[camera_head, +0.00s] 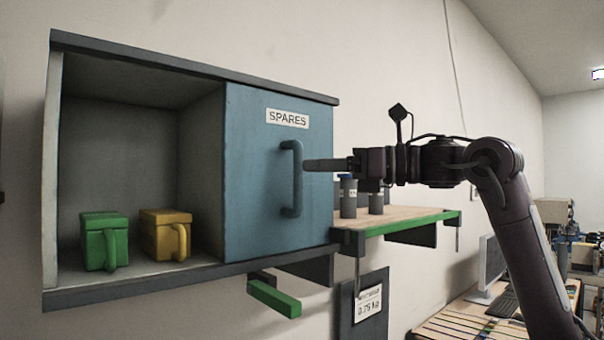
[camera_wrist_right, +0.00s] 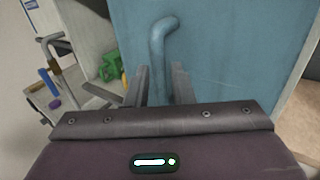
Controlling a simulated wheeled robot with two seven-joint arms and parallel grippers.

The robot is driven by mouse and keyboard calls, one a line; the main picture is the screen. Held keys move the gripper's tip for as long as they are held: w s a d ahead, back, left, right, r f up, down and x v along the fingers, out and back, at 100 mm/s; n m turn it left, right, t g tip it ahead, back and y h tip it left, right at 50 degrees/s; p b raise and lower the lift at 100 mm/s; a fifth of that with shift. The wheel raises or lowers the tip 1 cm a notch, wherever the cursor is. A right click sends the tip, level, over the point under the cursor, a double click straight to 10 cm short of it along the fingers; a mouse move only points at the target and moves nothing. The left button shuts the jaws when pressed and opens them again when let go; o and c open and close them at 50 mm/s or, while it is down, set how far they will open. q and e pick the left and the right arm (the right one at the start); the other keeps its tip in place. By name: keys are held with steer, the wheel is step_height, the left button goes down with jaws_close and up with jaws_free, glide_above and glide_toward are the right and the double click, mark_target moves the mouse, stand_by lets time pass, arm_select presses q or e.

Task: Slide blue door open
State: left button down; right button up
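The blue door (camera_head: 255,150) carries a "SPARES" label and covers the right half of a grey wall cabinet; the left half stands open. Its vertical blue handle (camera_head: 287,180) is on the door's right part. My right gripper (camera_head: 306,165) comes from the right, with its fingertips close to the handle. In the right wrist view, the handle (camera_wrist_right: 159,45) shows ahead of and in line with the gap between two spread fingers (camera_wrist_right: 160,85). I cannot tell whether they touch it. My left gripper is out of view.
A green box-like mug (camera_head: 98,245) and a yellow one (camera_head: 160,232) stand inside the open left half. A green-edged shelf (camera_head: 400,219) with grey canisters (camera_head: 348,200) is right of the cabinet. A green bar (camera_head: 275,299) juts out below.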

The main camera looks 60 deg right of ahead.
steer(key=v, duration=0.3)
steer(key=shift+s+d+b, duration=0.1)
steer(key=shift+s+b, duration=0.25)
stand_by(0.3)
